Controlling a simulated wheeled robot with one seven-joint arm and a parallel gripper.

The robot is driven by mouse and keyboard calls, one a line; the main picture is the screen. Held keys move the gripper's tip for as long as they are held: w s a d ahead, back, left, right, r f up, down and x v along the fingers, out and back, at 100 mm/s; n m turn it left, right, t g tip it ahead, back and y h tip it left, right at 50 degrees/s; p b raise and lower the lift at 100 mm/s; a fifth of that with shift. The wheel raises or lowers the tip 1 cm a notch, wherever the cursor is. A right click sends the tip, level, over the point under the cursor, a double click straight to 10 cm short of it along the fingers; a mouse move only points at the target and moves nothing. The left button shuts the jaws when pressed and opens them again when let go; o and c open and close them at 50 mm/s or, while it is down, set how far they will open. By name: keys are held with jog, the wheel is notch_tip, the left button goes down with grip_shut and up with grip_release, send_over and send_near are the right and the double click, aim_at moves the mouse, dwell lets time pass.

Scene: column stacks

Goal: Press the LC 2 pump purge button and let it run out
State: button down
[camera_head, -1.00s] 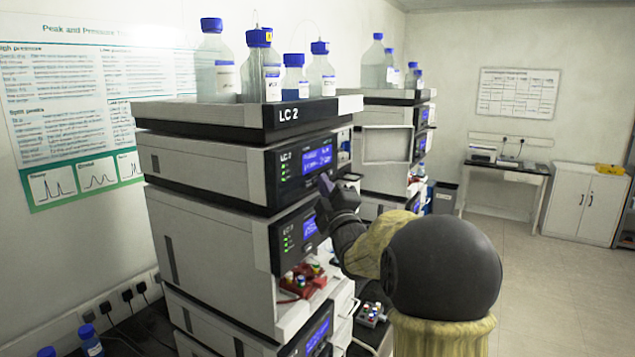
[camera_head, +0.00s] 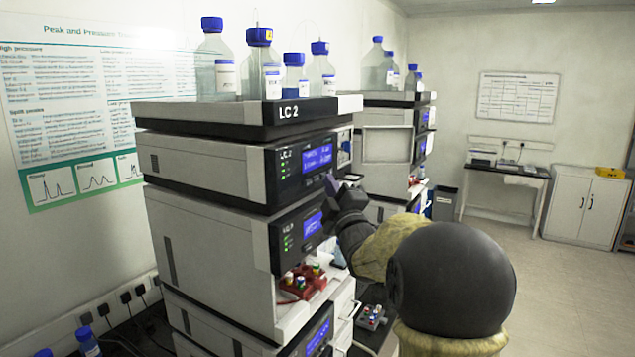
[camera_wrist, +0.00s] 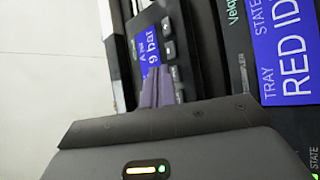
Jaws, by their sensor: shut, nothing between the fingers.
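The LC 2 stack (camera_head: 205,175) stands at the middle left in the head view, with an LC 2 label on its top tray (camera_head: 215,113). Its upper module (camera_head: 215,170) has a blue display (camera_head: 318,157) and green lights. My gripper (camera_head: 332,184) is shut and empty, just in front of the stack's front face near the upper module's lower right. In the wrist view, the closed fingers (camera_wrist: 158,75) overlap a blue pressure display (camera_wrist: 151,57) beside small dark buttons (camera_wrist: 168,49). I cannot tell whether the fingertips touch the panel. The purge button cannot be made out.
Bottles with blue caps (camera_head: 272,80) stand on the top tray. A red vial rack (camera_head: 303,284) sits lower on the stack. A second instrument stack (camera_head: 395,140) stands behind. Open floor lies to the right, before a white cabinet (camera_head: 582,205).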

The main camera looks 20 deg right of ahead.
jog(key=s+d+b, duration=0.1)
jog(key=s, duration=0.1)
jog(key=s+d+b, duration=0.1)
jog(key=s+d, duration=0.1)
jog(key=shift+b, duration=0.3)
dwell(0.3)
dwell(0.6)
